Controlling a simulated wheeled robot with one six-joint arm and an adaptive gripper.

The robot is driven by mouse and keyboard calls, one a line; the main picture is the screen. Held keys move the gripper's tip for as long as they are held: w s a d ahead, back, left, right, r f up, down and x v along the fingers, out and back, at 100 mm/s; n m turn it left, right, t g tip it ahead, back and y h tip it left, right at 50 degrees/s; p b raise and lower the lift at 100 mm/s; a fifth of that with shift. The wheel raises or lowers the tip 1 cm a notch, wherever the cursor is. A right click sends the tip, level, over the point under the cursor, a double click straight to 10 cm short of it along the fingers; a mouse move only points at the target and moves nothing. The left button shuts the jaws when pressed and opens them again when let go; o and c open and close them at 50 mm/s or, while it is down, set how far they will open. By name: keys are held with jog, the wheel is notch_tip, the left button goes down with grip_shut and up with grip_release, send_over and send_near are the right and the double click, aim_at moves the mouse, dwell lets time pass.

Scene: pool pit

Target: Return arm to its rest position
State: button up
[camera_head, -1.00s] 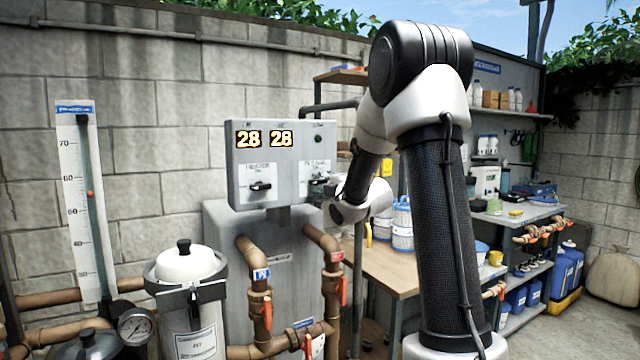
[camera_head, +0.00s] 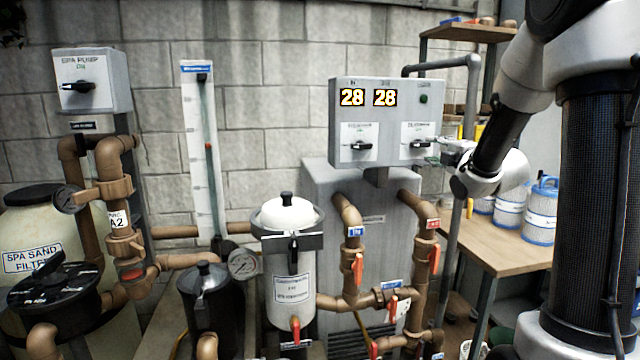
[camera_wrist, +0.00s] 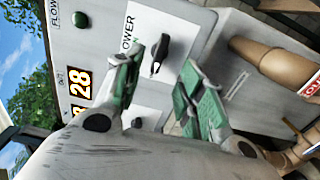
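My arm reaches in from the right in the head view. My gripper (camera_head: 437,152) is at the right side of the grey control box (camera_head: 352,84), close to its right black knob (camera_head: 418,146). In the wrist view my gripper (camera_wrist: 163,78) has its two green-padded fingers spread apart with nothing held. The same knob (camera_wrist: 158,56) shows beyond the gap between the fingertips. I cannot tell for sure whether a finger touches it; a gap seems to show.
Below the box stand brown pipes (camera_head: 345,215) with red-handled valves and a white-lidded canister (camera_head: 286,215). A wooden table (camera_head: 490,245) with white-and-blue cartridges (camera_head: 541,210) is at the right. A spa sand filter (camera_head: 35,225) stands far left.

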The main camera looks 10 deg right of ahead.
jog(key=s+d+f+m+g+h, duration=0.1)
jog(key=s+d+f+m+g, duration=0.1)
jog(key=f+m+g, duration=0.3)
jog(key=s+d+f+m+g+h, duration=0.1)
jog(key=s+d+f+m+h, duration=0.15)
jog(key=f, duration=0.45)
jog(key=s+a+f+m+g, duration=0.1)
jog(key=s+f+m+g, duration=0.4)
jog(key=s, duration=0.5)
jog(key=s+a+r+m+g+y, duration=0.1)
jog(key=s+a+r+m, duration=0.1)
jog(key=s+a, duration=0.2)
jog(key=s+a+r+m+y, duration=0.1)
jog(key=s+a, duration=0.4)
jog(key=s, duration=0.6)
jog(key=s+a+r+m+g+y, duration=0.1)
jog(key=s+a+r+m, duration=0.2)
jog(key=s, duration=0.5)
jog(key=shift+a+r+g, duration=0.3)
jog(key=shift+a+r, duration=0.45)
jog(key=shift+r, duration=0.1)
